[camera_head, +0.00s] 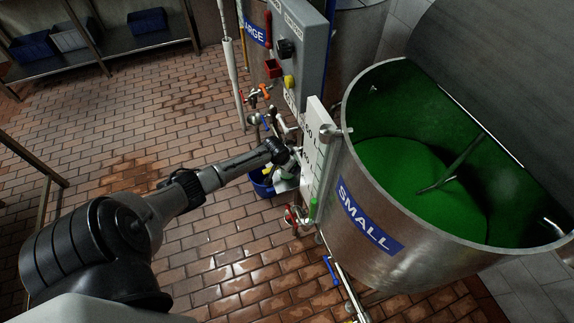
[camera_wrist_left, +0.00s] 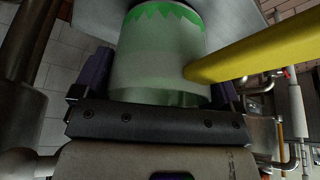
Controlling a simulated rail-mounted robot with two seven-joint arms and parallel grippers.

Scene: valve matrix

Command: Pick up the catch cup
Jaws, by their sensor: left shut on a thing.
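The catch cup (camera_wrist_left: 155,62) is a pale, translucent cup with a jagged green band at its top edge in the left wrist view. My left gripper (camera_wrist_left: 158,92) is shut on it, with a dark finger on each side of the cup. In the head view my left arm reaches in from the left, and my left gripper (camera_head: 285,167) is among the valves beside the small tank. There the cup is small and mostly hidden by the wrist, so its contents cannot be told. My right gripper is not in view.
The steel tank labelled SMALL (camera_head: 375,225) holds green liquid. A blue bucket (camera_head: 262,184) is just below my left gripper. Valves and pipes (camera_head: 296,215) crowd close by. A yellow bar (camera_wrist_left: 255,60) crosses close to the cup. The brick floor (camera_head: 110,150) to the left is open.

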